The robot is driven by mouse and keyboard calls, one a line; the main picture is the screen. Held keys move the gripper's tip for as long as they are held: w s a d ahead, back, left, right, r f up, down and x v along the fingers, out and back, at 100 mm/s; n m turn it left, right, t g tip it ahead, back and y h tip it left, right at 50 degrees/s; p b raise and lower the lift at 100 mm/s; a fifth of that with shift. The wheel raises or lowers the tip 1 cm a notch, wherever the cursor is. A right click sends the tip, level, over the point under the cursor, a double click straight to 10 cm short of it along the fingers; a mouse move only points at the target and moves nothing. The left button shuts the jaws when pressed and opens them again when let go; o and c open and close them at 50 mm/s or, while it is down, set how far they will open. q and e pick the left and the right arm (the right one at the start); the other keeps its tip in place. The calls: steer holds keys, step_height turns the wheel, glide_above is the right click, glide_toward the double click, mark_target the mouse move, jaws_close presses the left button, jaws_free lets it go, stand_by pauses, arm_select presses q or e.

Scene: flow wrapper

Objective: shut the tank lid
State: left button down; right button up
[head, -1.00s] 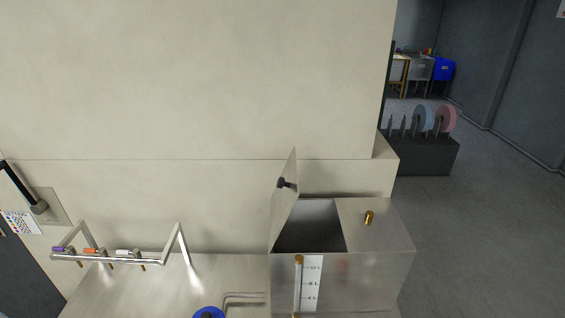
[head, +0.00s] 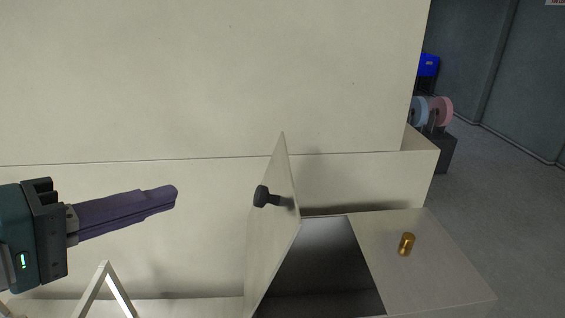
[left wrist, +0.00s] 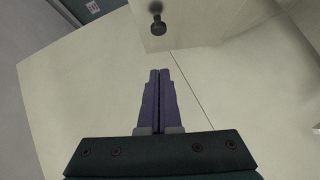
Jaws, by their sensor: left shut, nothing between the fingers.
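The tank (head: 432,265) is a metal box at the lower right of the head view, with a dark opening in its top. Its lid (head: 272,232) stands open, nearly upright, at the left edge of the opening. A black knob (head: 262,196) sticks out from the lid's left face. The knob also shows at the top of the left wrist view (left wrist: 157,24), on the pale lid. My left gripper (head: 172,196), with purple fingers, is shut and empty, to the left of the lid and apart from it. My right gripper is not in view.
A brass fitting (head: 407,244) stands on the tank's top, right of the opening. A pale wall (head: 200,80) rises behind. A metal frame (head: 106,284) stands at the lower left, below my left gripper. Pink and blue discs stand far right.

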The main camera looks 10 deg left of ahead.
arm_select(q)
steer(key=w+d+f+p, duration=0.1)
steer(key=w+d+f, duration=0.2)
steer(key=w+d, duration=0.3)
steer(key=shift+w+d+f+p, duration=0.2)
steer(key=shift+w+p, duration=0.15)
steer(key=shift+w, duration=0.05)
